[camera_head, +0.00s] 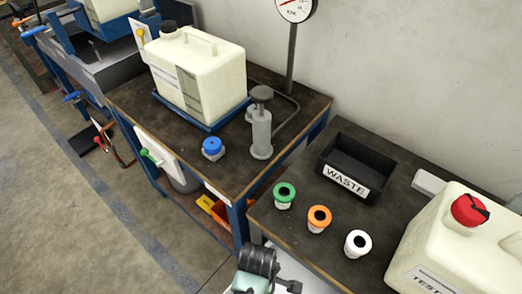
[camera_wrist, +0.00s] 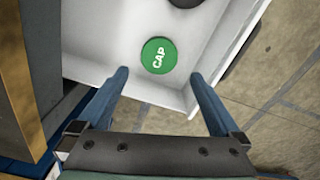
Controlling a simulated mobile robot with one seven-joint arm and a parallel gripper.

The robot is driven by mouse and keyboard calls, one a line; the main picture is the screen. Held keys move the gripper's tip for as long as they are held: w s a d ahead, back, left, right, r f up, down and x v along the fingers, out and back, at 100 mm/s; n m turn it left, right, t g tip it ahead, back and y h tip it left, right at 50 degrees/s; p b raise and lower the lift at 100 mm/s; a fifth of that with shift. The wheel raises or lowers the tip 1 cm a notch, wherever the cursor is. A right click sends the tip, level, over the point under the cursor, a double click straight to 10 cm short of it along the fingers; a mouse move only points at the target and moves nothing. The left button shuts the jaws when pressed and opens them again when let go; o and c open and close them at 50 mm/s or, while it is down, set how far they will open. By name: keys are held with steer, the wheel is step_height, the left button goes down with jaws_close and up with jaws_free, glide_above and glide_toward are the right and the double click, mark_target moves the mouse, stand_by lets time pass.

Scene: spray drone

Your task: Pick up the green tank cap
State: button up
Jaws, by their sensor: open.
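The green tank cap (camera_wrist: 158,56), a round green disc marked "CAP", lies on the floor of a white open tray (camera_wrist: 92,32) in the wrist view. My gripper (camera_wrist: 159,77) is open, with its two blue fingers apart. In the picture, the cap shows just beyond the fingertips and between their lines. Nothing is between the fingers, and I cannot tell the height gap. I cannot make out the cap or the fingers in the head view.
The tray's raised walls stand near the fingers. A dark round thing (camera_wrist: 187,4) is cut off at the wrist view's top. In the head view, green (camera_head: 284,195), orange (camera_head: 319,219) and white (camera_head: 357,244) ringed cups stand near a black WASTE bin (camera_head: 345,179).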

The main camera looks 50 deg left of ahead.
step_height(320, 180, down, 4)
steer(key=shift+f+b, duration=0.1)
steer(key=shift+b, duration=0.25)
step_height(320, 180, down, 5)
steer(key=shift+w+d+b, duration=0.1)
steer(key=shift+d+b, duration=0.05)
steer(key=shift+b, duration=0.4)
steer(key=shift+c, duration=0.3)
steer(key=c, duration=1.1)
